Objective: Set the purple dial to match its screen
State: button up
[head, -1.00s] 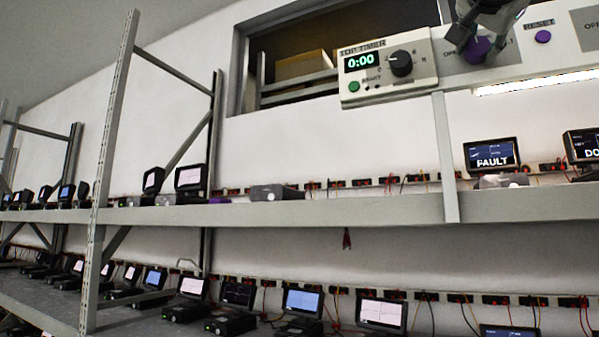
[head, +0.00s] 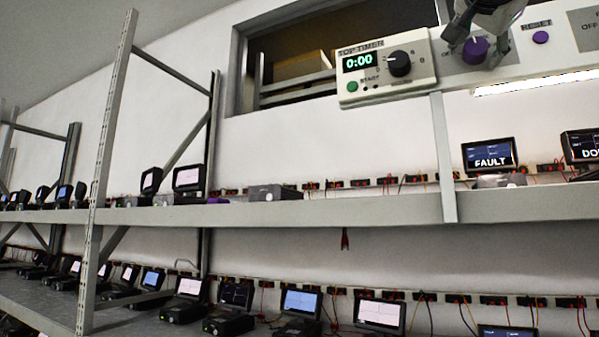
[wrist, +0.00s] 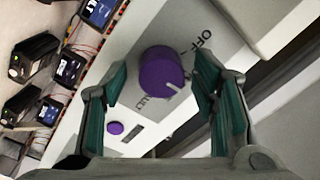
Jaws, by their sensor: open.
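The purple dial (wrist: 161,73) sits on a pale panel in the wrist view, between my open fingers. A light pointer mark shows on its face, toward the lower right. "OFF" is printed beside it; another label is partly hidden. My gripper (wrist: 162,95) has green-padded fingers on either side of the dial, with gaps visible. In the head view the dial (head: 475,48) is partly covered by my gripper (head: 474,42) at the top right. A screen reading "FAULT" (head: 488,154) stands on the shelf below; I cannot tell whether it belongs to this dial.
A timer box (head: 386,66) reading 0:00 with a black knob is left of the dial. A purple reset button (head: 541,38) is to the right. A grey shelf (head: 330,209) with several devices runs below. A screen (head: 582,146) stands at the right edge.

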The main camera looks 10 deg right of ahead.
jog(key=shift+s, duration=0.1)
jog(key=v, duration=1.1)
jog(key=shift+s+a, duration=0.25)
jog(key=shift+s, duration=0.1)
